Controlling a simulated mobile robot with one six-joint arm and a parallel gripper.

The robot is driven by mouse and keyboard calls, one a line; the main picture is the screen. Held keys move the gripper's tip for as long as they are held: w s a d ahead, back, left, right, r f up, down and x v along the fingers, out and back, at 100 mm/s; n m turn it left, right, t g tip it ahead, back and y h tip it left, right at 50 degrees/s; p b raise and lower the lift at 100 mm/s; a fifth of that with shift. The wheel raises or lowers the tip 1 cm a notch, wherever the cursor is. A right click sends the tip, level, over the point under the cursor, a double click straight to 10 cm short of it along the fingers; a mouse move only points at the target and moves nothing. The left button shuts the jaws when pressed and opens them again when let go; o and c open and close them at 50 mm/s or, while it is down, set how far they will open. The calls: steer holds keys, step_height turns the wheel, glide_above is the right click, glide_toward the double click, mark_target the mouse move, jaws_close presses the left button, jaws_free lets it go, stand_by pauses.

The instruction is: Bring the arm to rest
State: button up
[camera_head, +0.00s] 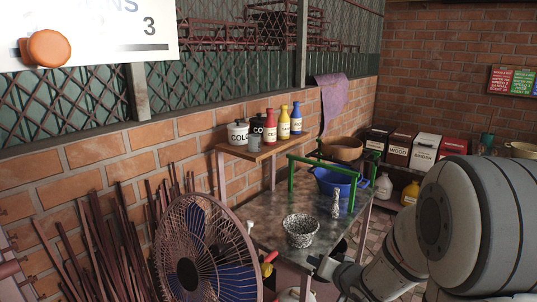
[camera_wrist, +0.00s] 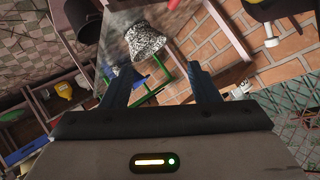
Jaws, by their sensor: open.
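My arm comes in from the right in the head view, over the front right of the metal table (camera_head: 268,209). My gripper (camera_wrist: 161,78) shows in the wrist view with its two dark fingers spread wide and nothing held between them. A speckled bowl (camera_head: 300,230) stands on the table, apart from the gripper. It also shows beyond the fingertips in the wrist view (camera_wrist: 147,40).
A blue basin (camera_head: 340,182) by a green frame (camera_head: 291,175) and a speckled bottle-like piece (camera_head: 335,203) stand on the table. A fan (camera_head: 198,250) stands in front left. Bottles (camera_head: 284,122) stand on a wall shelf. Boxes (camera_head: 425,152) line the back right.

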steer(key=s+r+n+g+h, duration=0.2)
steer(key=s+r+g, duration=0.2)
steer(key=s, duration=0.8)
steer(key=s+r+n+g+h, duration=0.1)
steer(key=s+r+g, duration=0.2)
steer(key=s, duration=0.8)
steer(key=shift+s+d+r+n+g+h, duration=0.25)
steer(key=shift+s+r+n+g+h, duration=0.15)
steer(key=shift+g, duration=0.3)
